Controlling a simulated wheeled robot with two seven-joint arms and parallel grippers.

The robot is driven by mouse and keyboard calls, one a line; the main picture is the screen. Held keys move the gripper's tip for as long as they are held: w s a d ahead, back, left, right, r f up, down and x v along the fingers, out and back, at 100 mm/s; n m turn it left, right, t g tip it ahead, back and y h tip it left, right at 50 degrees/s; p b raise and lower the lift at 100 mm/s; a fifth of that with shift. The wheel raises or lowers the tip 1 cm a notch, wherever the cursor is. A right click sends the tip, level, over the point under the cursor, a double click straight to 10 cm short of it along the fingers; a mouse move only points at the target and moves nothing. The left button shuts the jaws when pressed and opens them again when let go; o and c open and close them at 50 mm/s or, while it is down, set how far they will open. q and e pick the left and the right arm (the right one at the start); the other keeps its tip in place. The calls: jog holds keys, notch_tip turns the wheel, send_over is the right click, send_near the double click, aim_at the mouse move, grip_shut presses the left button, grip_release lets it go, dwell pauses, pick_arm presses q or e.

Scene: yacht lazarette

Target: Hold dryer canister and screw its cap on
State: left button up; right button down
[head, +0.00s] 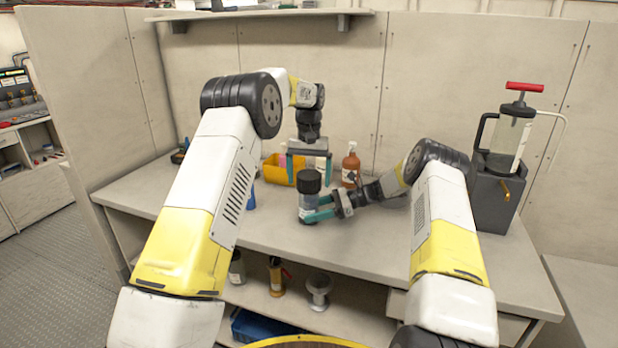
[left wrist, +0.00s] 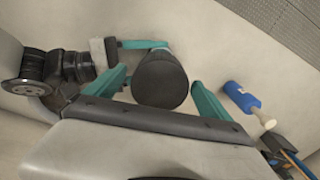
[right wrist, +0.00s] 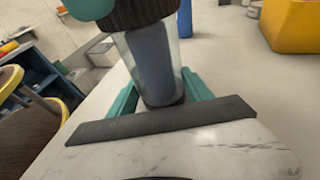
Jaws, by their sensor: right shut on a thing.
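The dryer canister (head: 307,205) stands upright on the workbench, clear-walled with a dark blue filling in the right wrist view (right wrist: 152,62). Its black ribbed cap (head: 309,181) sits on top; I cannot tell whether it is threaded. My right gripper (head: 320,208) is shut on the canister body, low down from the right. My left gripper (head: 309,168) points down from above with its teal fingers spread. In the left wrist view the cap (left wrist: 160,80) lies between those fingers, with gaps at both sides.
A yellow bin (head: 277,172) and an orange-brown bottle (head: 350,166) stand behind the canister. A blue bottle (left wrist: 242,97) lies or stands at its left. A pump with a red handle (head: 524,87) stands on the right. The bench front (head: 260,235) is clear.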

pick_arm(q)
jog(key=shift+r, duration=0.1)
pick_arm(e)
jog(key=shift+c, duration=1.8)
grip_release()
pick_arm(q)
notch_tip(320, 180, up, 12)
